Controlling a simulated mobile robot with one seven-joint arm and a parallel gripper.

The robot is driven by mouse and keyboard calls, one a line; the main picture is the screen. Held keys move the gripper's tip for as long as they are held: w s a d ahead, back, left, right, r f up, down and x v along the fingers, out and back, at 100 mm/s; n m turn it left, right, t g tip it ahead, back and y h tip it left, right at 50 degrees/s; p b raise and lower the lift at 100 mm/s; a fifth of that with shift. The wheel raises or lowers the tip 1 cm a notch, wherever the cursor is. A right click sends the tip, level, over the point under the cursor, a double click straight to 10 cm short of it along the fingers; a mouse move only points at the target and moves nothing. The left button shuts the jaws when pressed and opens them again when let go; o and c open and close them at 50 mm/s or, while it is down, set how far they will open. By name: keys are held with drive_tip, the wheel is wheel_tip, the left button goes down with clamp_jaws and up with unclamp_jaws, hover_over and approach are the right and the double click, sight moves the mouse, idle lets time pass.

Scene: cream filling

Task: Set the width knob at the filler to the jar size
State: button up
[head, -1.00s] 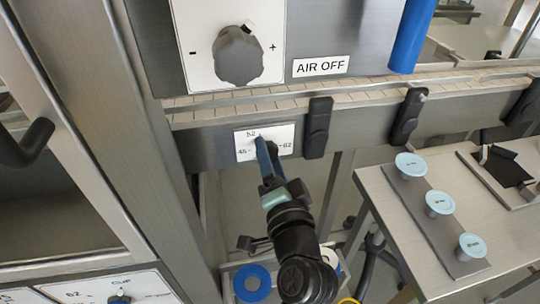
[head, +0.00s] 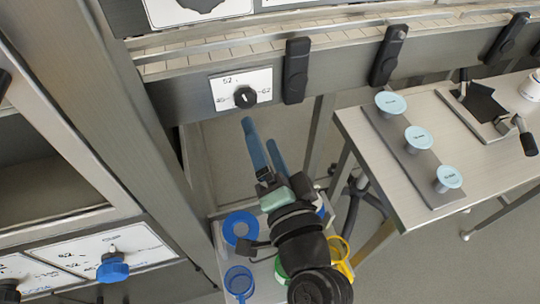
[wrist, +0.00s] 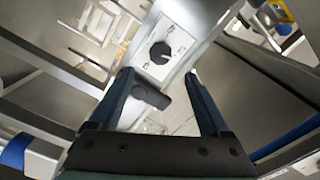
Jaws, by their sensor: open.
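The width knob (head: 245,97) is a small black knob on a white plate (head: 228,81) marked 52 at the top and 62 at the right, with a partly hidden mark at the left. The plate sits on the rail below the conveyor. In the wrist view the knob (wrist: 161,53) lies beyond and between the fingertips, with a pale pointer line on its face. My gripper (head: 262,133) is open and empty, below the plate and apart from the knob. Its two blue fingers also show in the wrist view (wrist: 160,75).
Black clamps (head: 296,70) line the rail right of the plate. A steel table (head: 365,150) at right bears a plate with light-blue discs (head: 418,138). A panel with a blue knob (head: 113,267) is at lower left.

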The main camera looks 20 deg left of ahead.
drive_tip(key=v, duration=0.3)
drive_tip(key=shift+s+d, duration=0.1)
drive_tip(key=shift+s, duration=0.15)
idle(0.4)
